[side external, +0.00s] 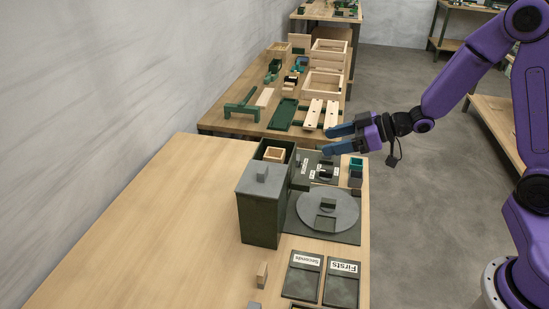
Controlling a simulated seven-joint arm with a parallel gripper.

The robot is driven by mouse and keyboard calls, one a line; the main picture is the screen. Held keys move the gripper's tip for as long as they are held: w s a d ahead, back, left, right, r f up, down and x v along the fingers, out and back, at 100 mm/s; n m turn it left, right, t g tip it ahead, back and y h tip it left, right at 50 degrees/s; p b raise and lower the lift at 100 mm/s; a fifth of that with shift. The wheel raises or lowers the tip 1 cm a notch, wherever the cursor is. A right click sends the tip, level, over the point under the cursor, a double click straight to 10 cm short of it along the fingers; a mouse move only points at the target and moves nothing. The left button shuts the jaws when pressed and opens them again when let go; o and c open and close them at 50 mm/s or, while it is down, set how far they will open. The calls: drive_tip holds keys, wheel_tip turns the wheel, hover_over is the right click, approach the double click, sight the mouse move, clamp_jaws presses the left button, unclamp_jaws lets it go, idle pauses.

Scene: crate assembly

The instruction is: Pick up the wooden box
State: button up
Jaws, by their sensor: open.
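A small open wooden box (274,154) sits at the top of a tall dark green bin (291,150) on the near table. Its lower part is hidden by the bin's walls. Larger pale wooden boxes stand on the far table, one (323,84) near its right edge, so which one the task names is not certain. My gripper (328,142) is open and empty, to the right of the small box and above the near table's far right corner. Its blue fingers point left and are apart from the small box.
A dark green lidded box (262,205) stands in front of the bin. A round grey disc (328,210) on a plate lies to its right, with labelled trays "Firsts" (342,284) and "Seconds" (303,277) nearer. The near table's left side (150,230) is clear.

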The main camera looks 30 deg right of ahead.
sight(272, 152)
drive_tip(key=shift+y, duration=0.3)
drive_tip(key=x, duration=1.1)
drive_tip(key=w+x, duration=0.1)
drive_tip(key=x, duration=0.5)
drive_tip(key=shift+d+r, duration=0.15)
drive_tip(key=shift+r, duration=0.1)
drive_tip(key=c, duration=0.9)
drive_tip(key=shift+o, duration=0.2)
drive_tip(key=shift+r, duration=0.15)
